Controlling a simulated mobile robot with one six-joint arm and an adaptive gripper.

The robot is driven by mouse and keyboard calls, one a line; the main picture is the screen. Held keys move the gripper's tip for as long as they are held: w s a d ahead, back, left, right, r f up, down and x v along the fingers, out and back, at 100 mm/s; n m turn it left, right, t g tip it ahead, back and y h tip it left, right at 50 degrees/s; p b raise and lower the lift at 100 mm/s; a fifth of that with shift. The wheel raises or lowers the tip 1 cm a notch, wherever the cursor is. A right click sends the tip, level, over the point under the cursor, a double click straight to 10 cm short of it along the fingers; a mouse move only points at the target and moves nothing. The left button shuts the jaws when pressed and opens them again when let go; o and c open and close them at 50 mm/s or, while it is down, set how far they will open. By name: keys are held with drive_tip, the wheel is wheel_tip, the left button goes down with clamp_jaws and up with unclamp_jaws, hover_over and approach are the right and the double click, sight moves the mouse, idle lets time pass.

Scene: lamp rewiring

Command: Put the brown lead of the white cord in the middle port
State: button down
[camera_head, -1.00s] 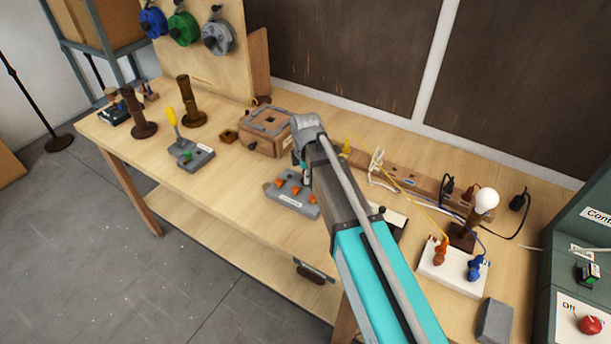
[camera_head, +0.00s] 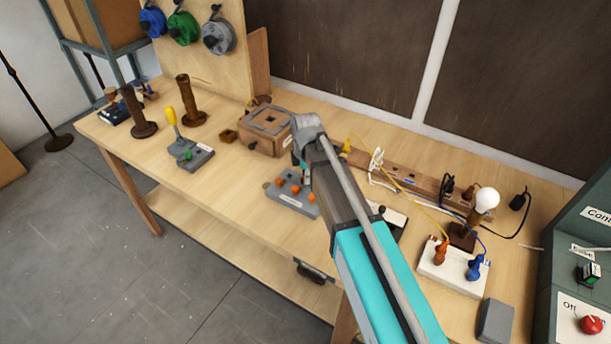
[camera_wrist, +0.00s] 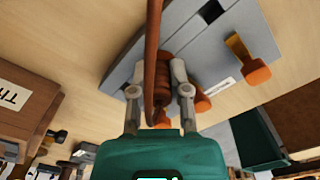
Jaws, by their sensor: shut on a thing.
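My gripper (camera_wrist: 160,72) is shut on a reddish-brown ribbed piece (camera_wrist: 168,68) in the wrist view. A brown lead (camera_wrist: 153,35) runs up the picture in front of it. Behind is the grey port block (camera_wrist: 135,65), with an orange plug or lever (camera_wrist: 246,58) at its right and a dark square opening near the top. Whether the lead's end is in a port is hidden. In the head view the grey block (camera_head: 285,201) with orange pieces lies on the bench below my gripper (camera_head: 302,163), which my arm partly covers. A white cord (camera_head: 376,181) runs to the right.
A wooden box (camera_head: 262,144) stands behind the block. A grey base with a yellow handle (camera_head: 172,117) is to the left. A lamp with a white bulb (camera_head: 486,201) and a white board (camera_head: 440,277) with coloured connectors are at the right. The front left of the bench is clear.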

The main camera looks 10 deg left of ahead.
drive_tip(key=shift+f+b, duration=0.4)
idle(0.5)
drive_tip(key=c, duration=0.5)
unclamp_jaws()
drive_tip(key=shift+r, duration=0.15)
